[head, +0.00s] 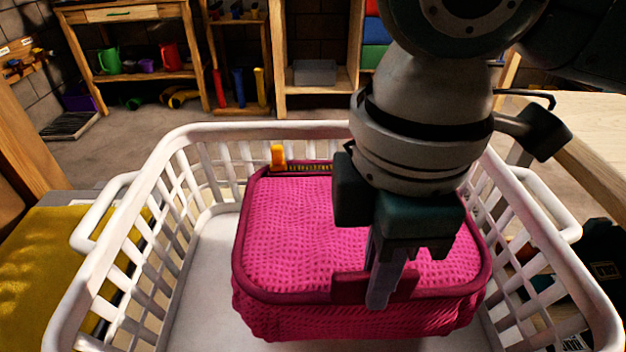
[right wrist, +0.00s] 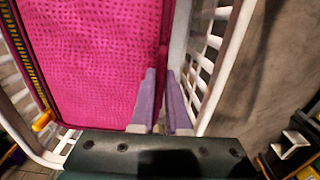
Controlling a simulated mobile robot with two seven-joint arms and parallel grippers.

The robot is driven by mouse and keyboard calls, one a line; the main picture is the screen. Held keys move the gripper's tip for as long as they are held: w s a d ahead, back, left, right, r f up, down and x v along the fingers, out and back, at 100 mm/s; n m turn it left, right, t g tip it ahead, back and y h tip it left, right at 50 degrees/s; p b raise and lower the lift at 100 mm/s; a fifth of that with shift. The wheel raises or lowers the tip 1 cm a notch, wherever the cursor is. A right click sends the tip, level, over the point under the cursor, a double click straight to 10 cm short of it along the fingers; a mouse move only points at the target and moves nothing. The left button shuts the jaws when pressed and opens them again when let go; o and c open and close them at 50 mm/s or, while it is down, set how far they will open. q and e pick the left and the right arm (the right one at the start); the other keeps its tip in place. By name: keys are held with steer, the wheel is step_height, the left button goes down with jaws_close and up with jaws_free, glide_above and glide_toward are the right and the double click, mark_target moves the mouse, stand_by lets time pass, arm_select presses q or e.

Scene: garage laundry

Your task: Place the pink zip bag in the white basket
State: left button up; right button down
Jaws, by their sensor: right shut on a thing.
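The pink zip bag (head: 290,230) is inside the white basket (head: 165,195), within its slatted walls, lying flat with its top facing up. Its yellow zip pull (head: 278,156) is at the far left corner. I cannot tell whether its underside touches the basket floor. My right gripper (head: 382,285) comes down from above and is shut on the near edge of the bag, at a darker strip. In the right wrist view the bag (right wrist: 95,60) lies left of and between the fingers (right wrist: 161,98), beside the basket wall (right wrist: 222,75). My left gripper is not in view.
A yellow cloth (head: 45,262) lies left of the basket. A wooden table (head: 580,130) stands at the right. Wooden shelves (head: 130,75) with cups and bottles stand at the back. Open floor (head: 130,140) lies beyond the basket.

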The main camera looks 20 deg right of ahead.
steer(key=b, duration=0.2)
glide_above(359, 336)
step_height(359, 336, down, 5)
steer(key=shift+w+d+f, duration=0.1)
steer(key=shift+f, duration=0.1)
steer(key=shift+r, duration=0.1)
steer(key=c, duration=1.4)
jaws_free()
steer(key=shift+f, duration=0.2)
steer(key=o, duration=0.5)
steer(key=shift+r, duration=0.1)
step_height(359, 336, up, 12)
steer(key=p, duration=0.4)
steer(key=shift+f+p, duration=0.25)
steer(key=shift+p, duration=0.05)
steer(key=shift+r, duration=0.35)
